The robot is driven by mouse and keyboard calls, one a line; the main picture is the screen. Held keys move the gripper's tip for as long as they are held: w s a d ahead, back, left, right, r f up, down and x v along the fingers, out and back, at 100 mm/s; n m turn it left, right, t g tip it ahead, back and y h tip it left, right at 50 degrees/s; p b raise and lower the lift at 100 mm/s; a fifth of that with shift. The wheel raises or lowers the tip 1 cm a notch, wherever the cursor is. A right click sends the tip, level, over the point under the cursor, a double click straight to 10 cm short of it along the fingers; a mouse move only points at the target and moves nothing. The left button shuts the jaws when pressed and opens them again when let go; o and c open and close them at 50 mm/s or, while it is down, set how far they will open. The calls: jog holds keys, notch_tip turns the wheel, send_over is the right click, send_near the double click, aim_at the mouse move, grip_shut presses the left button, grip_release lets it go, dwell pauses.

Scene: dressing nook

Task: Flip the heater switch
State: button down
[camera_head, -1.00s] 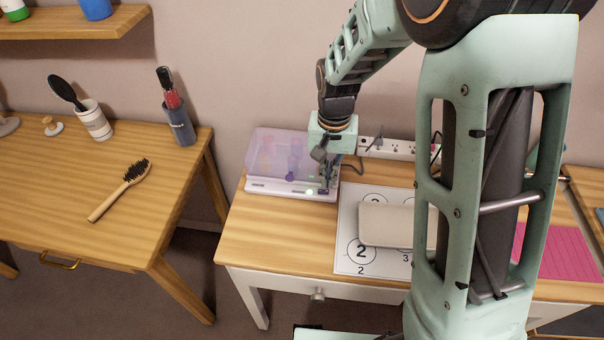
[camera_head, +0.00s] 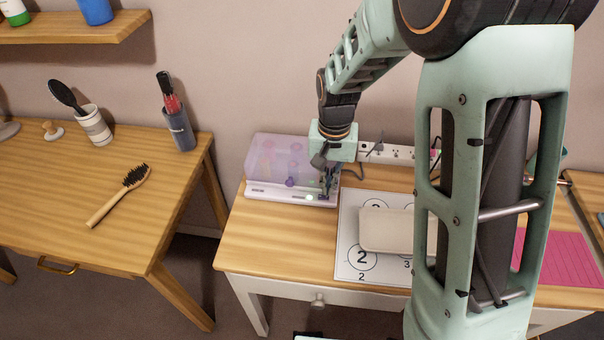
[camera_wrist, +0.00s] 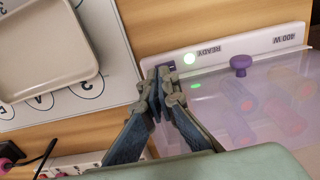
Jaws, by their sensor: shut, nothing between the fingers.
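The heater (camera_head: 275,190) is a white base under a translucent purple lid (camera_head: 275,157), on the small table. In the wrist view its front strip (camera_wrist: 245,46) reads READY and 400 W. A round pale-green light (camera_wrist: 189,58) glows on the strip, and a small green light (camera_wrist: 196,86) shows beside it. The heater switch (camera_wrist: 166,66) seems to be the dark purple piece at the strip's end, partly hidden by my fingertips. My gripper (camera_wrist: 163,88) is shut and empty, its tips right at this piece; I cannot tell whether they touch.
A beige tray (camera_head: 385,228) lies on a numbered white mat (camera_head: 350,262) right of the heater. A power strip (camera_head: 398,154) runs behind. The wooden table (camera_head: 60,200) at left holds a hairbrush (camera_head: 120,194) and cups.

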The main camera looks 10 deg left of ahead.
jog(key=shift+f+b, duration=0.75)
jog(key=shift+f, duration=0.3)
dwell(0.9)
jog(key=shift+r, duration=0.1)
jog(key=shift+r+p, duration=2.6)
jog(key=shift+r, duration=0.85)
